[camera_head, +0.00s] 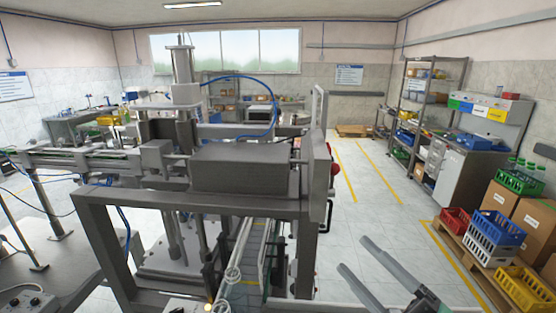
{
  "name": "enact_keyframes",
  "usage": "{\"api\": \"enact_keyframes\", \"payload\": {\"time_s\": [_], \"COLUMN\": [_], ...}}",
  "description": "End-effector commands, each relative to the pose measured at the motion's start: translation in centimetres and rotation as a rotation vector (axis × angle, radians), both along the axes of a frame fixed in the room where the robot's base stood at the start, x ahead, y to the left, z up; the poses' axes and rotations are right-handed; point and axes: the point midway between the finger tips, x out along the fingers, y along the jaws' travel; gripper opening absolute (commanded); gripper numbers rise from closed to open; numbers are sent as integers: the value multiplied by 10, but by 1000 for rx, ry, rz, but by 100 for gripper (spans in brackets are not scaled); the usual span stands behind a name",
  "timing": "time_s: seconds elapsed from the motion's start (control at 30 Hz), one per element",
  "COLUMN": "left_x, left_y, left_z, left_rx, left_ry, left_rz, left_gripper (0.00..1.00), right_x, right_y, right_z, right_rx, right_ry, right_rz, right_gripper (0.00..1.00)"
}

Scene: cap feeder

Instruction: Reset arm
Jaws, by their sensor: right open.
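My right gripper (353,254) shows at the bottom right of the head view. Its two long grey fingers point up and to the left and stand well apart, with nothing between them. It is over the tiled floor, to the right of the cap feeder machine (240,170), and looks apart from it in the picture. My left gripper is not in view. The rest of my right arm is mostly cut off by the bottom edge.
The machine's grey frame fills the left and middle, with a narrow conveyor (250,262) inside. A pallet at the right holds a blue crate (495,235), a yellow crate (527,290) and cardboard boxes (535,222). Open floor (385,205) lies between machine and pallet.

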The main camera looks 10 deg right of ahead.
Motion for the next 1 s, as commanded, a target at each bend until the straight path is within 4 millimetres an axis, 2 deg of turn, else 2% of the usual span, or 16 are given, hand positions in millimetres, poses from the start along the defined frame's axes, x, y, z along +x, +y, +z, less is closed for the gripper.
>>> {"api": "enact_keyframes", "payload": {"time_s": [0.03, 0.1, 0.17, 0.2, 0.23, 0.3, 0.4, 0.5, 0.53, 0.6, 0.77, 0.9, 1.0], "left_x": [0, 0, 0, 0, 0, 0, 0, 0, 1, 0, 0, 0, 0], "left_y": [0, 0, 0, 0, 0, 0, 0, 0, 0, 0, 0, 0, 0], "left_z": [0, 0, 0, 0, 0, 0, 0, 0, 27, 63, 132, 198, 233], "left_rx": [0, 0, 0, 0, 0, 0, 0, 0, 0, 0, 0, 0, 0], "left_ry": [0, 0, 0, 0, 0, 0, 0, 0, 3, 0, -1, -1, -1], "left_rz": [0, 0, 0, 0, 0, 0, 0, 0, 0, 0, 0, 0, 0], "left_gripper": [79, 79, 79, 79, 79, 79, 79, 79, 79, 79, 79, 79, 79], "right_x": [-7, -24, -44, -60, -74, -101, -120, -120, -121, -120, -119, -119, -119], "right_y": [28, 55, 69, 72, 71, 52, 16, 4, 4, 4, 4, 4, 4], "right_z": [41, 95, 140, 169, 189, 223, 236, 236, 265, 299, 368, 433, 468], "right_rx": [-134, -340, -513, -630, -721, -946, -1274, -1581, -1590, -1583, -1582, -1582, -1582], "right_ry": [-139, -351, -536, -651, -731, -850, -859, -835, -838, -838, -837, -837, -836], "right_rz": [-29, -137, -277, -400, -511, -807, -1159, -1344, -1348, -1342, -1338, -1337, -1335], "right_gripper": [68, 68, 68, 68, 68, 68, 68, 68, 68, 68, 68, 68, 68]}}
